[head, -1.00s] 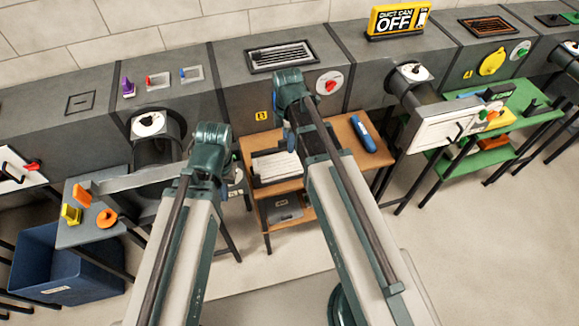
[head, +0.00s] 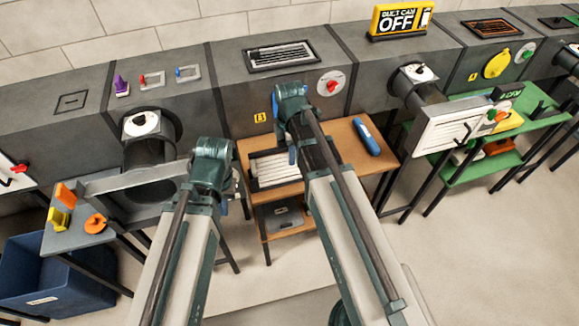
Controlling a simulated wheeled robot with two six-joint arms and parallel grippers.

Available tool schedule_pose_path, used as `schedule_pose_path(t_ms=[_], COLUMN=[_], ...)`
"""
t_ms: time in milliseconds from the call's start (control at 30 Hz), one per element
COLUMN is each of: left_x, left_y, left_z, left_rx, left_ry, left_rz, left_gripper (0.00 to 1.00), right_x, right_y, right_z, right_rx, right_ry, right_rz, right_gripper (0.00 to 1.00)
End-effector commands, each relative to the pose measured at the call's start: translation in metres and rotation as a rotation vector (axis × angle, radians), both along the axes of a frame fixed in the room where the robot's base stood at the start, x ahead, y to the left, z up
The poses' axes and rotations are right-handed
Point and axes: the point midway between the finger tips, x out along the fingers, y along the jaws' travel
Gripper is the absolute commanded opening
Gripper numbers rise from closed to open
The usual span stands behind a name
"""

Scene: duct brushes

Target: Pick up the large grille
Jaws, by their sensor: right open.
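A white slatted grille (head: 268,172) lies on the top of the brown bench in the middle of the head view, between my two arms. Its right side is partly hidden by my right arm. Another white slatted grille with a dark handle (head: 440,128) is at the right duct outlet. I cannot tell which is larger. My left gripper (head: 213,165) is left of the bench grille; its fingers are hidden by the wrist. My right gripper (head: 293,108) is open, over the bench's back edge; its fingertips are hard to make out. I see nothing held in it.
A blue cylinder (head: 366,137) lies on the brown bench's right end. An empty rectangular outlet frame (head: 130,184) is left of my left arm. A grey side table (head: 80,238) holds orange and yellow parts above a blue bin (head: 50,280). The right floor is clear.

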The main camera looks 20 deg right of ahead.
Motion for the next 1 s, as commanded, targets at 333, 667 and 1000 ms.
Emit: schedule_pose_path(t_ms=[333,667,1000], left_x=[0.0,0.0,0.0], left_y=[0.0,0.0001,0.0001], left_z=[0.0014,0.0013,0.0013], left_rx=[0.0,0.0,0.0], left_ry=[0.0,0.0,0.0], left_rz=[0.0,0.0,0.0], left_gripper=[0.0,0.0,0.0], right_x=[-0.0001,0.0,-0.0001], right_y=[0.0,0.0,0.0], right_z=[0.0014,0.0014,0.0013], right_rx=[0.0,0.0,0.0], right_ry=[0.0,0.0,0.0], right_rz=[0.0,0.0,0.0], right_gripper=[0.14,0.0,0.0])
